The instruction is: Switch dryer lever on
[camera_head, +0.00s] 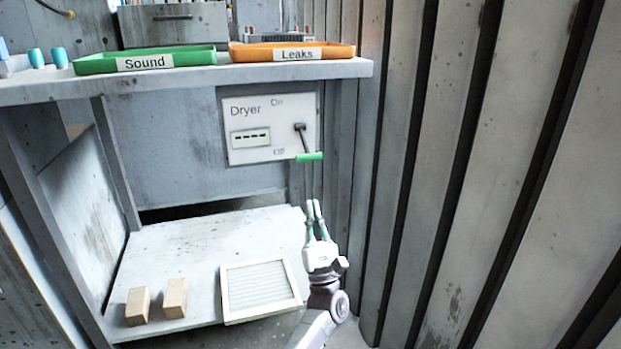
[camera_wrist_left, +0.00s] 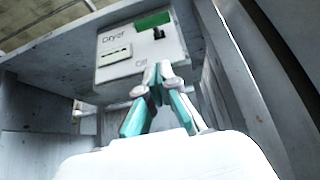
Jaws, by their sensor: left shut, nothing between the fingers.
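The white dryer panel (camera_head: 262,128) is on the wall under the bench, with the word Dryer, a small display and On and Off labels. Its lever (camera_head: 303,138) hangs down from a dark pivot and ends in a green handle (camera_head: 309,157) near the Off label. My left gripper (camera_head: 313,203) is below the handle, apart from it in the head view, with its fingers together and empty. In the left wrist view, the panel (camera_wrist_left: 135,52) is ahead, the green handle (camera_wrist_left: 152,21) shows at its top, and the gripper fingertips (camera_wrist_left: 159,68) appear in front of its lower part. My right gripper is not in view.
The bench top (camera_head: 190,76) overhangs the panel and bears a green Sound tray (camera_head: 100,68) and an orange Leaks tray (camera_head: 245,53). A lower shelf (camera_head: 190,248) holds two wooden blocks (camera_head: 175,297) and a framed filter (camera_head: 258,290). A ribbed wall (camera_head: 440,180) stands close on the right.

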